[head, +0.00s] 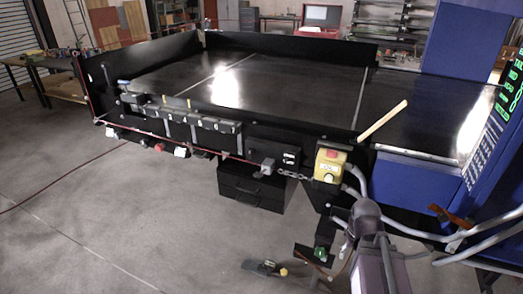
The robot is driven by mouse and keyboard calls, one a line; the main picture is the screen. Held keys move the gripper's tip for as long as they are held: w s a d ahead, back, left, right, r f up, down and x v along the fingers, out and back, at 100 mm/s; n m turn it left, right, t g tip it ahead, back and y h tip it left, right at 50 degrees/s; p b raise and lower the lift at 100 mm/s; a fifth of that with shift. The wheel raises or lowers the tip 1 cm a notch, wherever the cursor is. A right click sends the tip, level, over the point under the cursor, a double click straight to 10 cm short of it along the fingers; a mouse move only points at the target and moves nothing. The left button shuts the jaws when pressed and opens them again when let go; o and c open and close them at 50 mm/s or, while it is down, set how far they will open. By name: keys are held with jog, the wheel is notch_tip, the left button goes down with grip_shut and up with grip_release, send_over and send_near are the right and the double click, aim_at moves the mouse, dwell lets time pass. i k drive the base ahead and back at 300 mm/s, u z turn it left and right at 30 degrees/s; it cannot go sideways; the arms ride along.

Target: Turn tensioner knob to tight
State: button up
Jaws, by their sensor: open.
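I cannot pick out the tensioner knob for certain. Several small dark fittings sit along the near side of the black conveyor bed (130,99), too small to read. A yellow control box (330,165) with a red button on top and a pale round dial on its face stands at the bed's near right corner. I cannot tell whether that dial is the knob. A grey and purple jointed piece, perhaps part of my arm, rises from the bottom edge right of centre. My gripper cannot be made out.
A chain (292,175) hangs beside the yellow box. Black drawers (252,188) sit under the bed. Grey bent tubes (405,231) and a blue cabinet (415,180) crowd the right. A wooden handle (383,120) leans over the bed. Open concrete floor (130,220) lies at left front.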

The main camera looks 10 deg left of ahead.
aim_at(252, 151)
jog(key=z, duration=0.15)
jog(key=k, duration=0.85)
jog(key=u, duration=0.35)
jog(key=i, duration=1.25)
jog(key=u, duration=0.05)
